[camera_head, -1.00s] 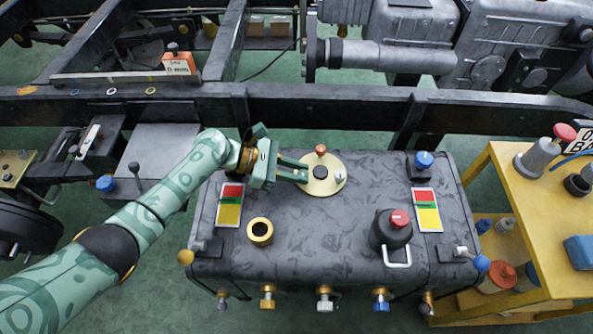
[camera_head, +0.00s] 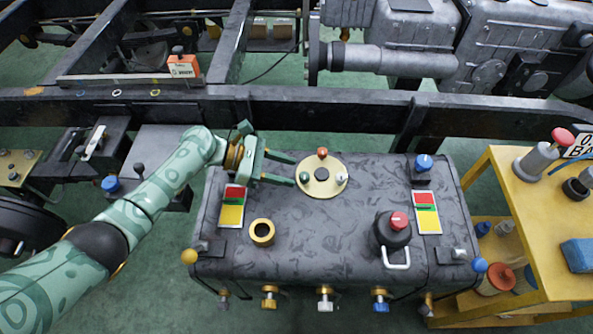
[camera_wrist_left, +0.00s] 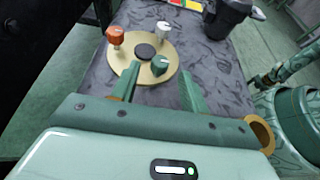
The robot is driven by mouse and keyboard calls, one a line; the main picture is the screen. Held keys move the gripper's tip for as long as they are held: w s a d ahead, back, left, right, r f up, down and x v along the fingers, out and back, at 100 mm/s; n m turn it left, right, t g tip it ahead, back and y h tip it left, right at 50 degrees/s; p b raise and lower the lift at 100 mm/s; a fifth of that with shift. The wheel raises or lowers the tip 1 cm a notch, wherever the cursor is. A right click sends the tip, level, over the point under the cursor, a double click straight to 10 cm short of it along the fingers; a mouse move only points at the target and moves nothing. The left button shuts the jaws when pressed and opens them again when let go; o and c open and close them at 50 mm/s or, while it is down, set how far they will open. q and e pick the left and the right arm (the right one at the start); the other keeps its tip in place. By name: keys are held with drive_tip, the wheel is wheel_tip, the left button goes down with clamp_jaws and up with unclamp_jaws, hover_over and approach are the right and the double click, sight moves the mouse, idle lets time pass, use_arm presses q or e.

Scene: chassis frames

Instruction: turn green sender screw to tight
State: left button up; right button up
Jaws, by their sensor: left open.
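The green sender screw (camera_head: 304,177) is a small green knob on the left side of a round cream plate (camera_head: 320,190) on top of the dark grey tank. An orange-red knob (camera_head: 322,153), a white knob (camera_head: 341,178) and a black centre cap (camera_head: 321,174) share the plate. My left gripper (camera_head: 294,171) is open and empty, just left of the green screw, fingers pointing at it. In the left wrist view the green screw (camera_wrist_left: 160,65) shows with a white line on top, just beyond and between the open fingertips (camera_wrist_left: 158,77). My right gripper is not in view.
A yellow-rimmed filler opening (camera_head: 262,232) and a black cap with a red top (camera_head: 394,229) stand on the tank. Red-yellow labels (camera_head: 232,206) lie at both sides. A chassis rail (camera_head: 320,120) runs behind. A yellow cart (camera_head: 530,215) stands at right.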

use_arm(q)
drive_tip(key=p+v, duration=0.2)
drive_tip(key=v, duration=1)
drive_tip(key=shift+a, duration=0.3)
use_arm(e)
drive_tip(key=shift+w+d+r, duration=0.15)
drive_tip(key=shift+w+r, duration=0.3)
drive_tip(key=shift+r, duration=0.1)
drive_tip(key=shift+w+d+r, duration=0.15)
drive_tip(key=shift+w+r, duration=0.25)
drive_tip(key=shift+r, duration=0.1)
use_arm(q)
drive_tip(key=shift+a+r, duration=0.1)
drive_tip(key=shift+a, duration=0.05)
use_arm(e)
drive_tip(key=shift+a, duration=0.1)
